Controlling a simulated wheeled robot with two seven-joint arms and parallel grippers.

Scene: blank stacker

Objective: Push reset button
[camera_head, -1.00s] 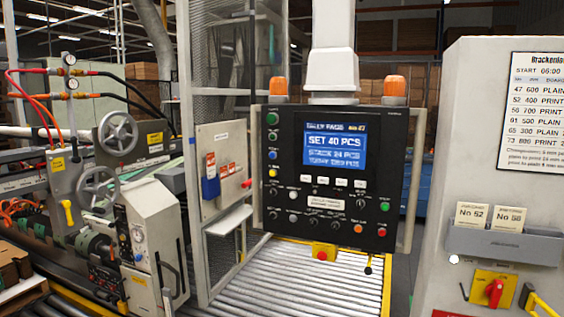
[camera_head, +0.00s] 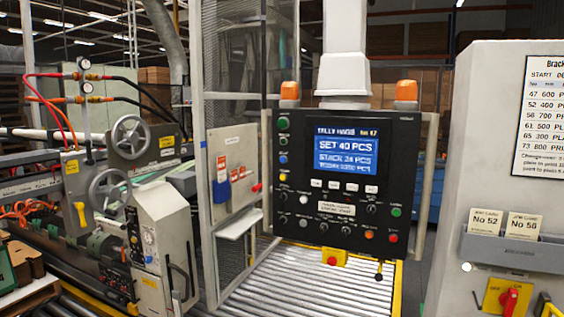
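The black control panel (camera_head: 325,240) hangs in the middle of the head view, with a lit blue screen (camera_head: 346,155) reading "SET 40 PCS" and "STACK 24 PCS". Coloured round buttons line its left edge: green, blue and a yellow one (camera_head: 282,177). At its lower right are a green button (camera_head: 396,212), an orange button (camera_head: 369,234) and a red button (camera_head: 393,238). A red button on a yellow box (camera_head: 333,259) hangs below the panel. The button labels are too small to read, so I cannot tell which is reset. Neither gripper shows.
A roller conveyor (camera_head: 290,285) runs beneath the panel. A mesh guard with a grey post (camera_head: 203,150) stands left of it, and a machine with handwheels (camera_head: 130,136) at the far left. A grey cabinet (camera_head: 490,120) with a card holder (camera_head: 512,252) stands at right.

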